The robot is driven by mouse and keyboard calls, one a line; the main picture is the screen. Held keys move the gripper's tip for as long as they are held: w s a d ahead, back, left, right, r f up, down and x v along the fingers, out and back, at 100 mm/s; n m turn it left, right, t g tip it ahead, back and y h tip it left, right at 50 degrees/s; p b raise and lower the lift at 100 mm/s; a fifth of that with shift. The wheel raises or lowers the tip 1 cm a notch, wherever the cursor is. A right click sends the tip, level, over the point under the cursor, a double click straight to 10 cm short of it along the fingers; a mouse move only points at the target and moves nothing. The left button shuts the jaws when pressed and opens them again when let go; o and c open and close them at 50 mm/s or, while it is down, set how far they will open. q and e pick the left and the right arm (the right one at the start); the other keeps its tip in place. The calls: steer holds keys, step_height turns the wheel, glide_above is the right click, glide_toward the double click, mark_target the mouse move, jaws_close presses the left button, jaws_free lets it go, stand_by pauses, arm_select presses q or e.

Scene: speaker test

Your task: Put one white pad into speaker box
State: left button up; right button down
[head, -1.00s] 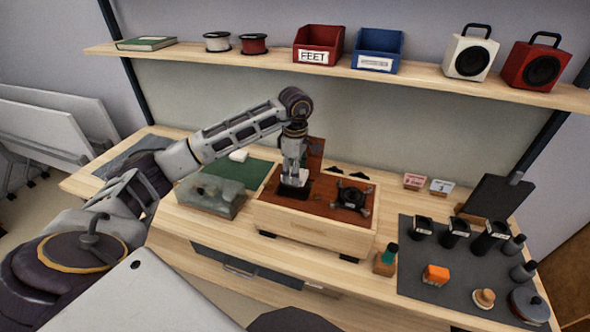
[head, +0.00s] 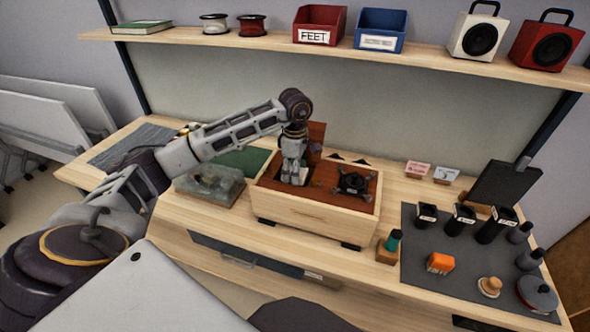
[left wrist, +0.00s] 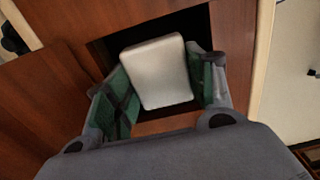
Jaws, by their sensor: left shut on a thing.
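The speaker box (head: 305,213) is a pale wooden box with a reddish-brown inner panel, standing on the bench. My left gripper (head: 293,180) points down into its left part. In the left wrist view the gripper (left wrist: 160,88) is shut on a white pad (left wrist: 157,72), with a green-lined finger on each side. The pad is over or inside a dark rectangular opening (left wrist: 105,48) in the brown panel; I cannot tell how deep. In the head view the pad is hidden by the gripper. My right gripper is not in view.
A black round part (head: 353,184) sits in the box's right side. A clear tray (head: 210,185) and a green mat (head: 245,158) are to the left. A green-topped tool (head: 391,243) stands right of the box, beside a grey mat (head: 425,278) with several items.

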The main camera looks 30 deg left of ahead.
arm_select(q)
steer(key=shift+f, duration=0.3)
steer(key=o, duration=0.8)
steer(key=shift+c, duration=0.2)
steer(key=shift+r, duration=0.1)
step_height(320, 180, up, 12)
stand_by(0.4)
stand_by(1.3)
